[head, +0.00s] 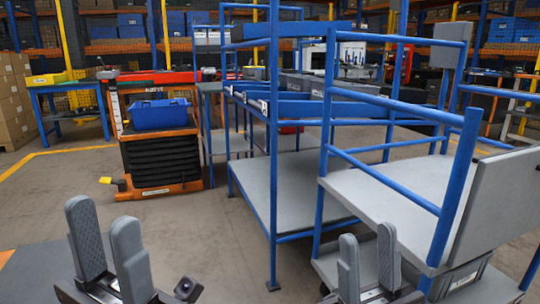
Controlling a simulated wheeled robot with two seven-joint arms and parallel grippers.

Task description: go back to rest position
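My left gripper (104,220) is at the lower left in the head view. Its two grey fingers point up and stand apart with nothing between them. My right gripper (368,238) is at the bottom, right of centre, in front of the blue-framed cart. Its fingers also point up with an empty gap between them. Both grippers are low in the picture, and most of both arms is out of view.
A blue-framed cart with a grey top (400,200) stands close on the right. A blue rack (290,185) stands behind it. An orange lift cart (160,160) carries a blue bin (160,114). Cardboard boxes (15,100) are far left. The floor (200,230) between is clear.

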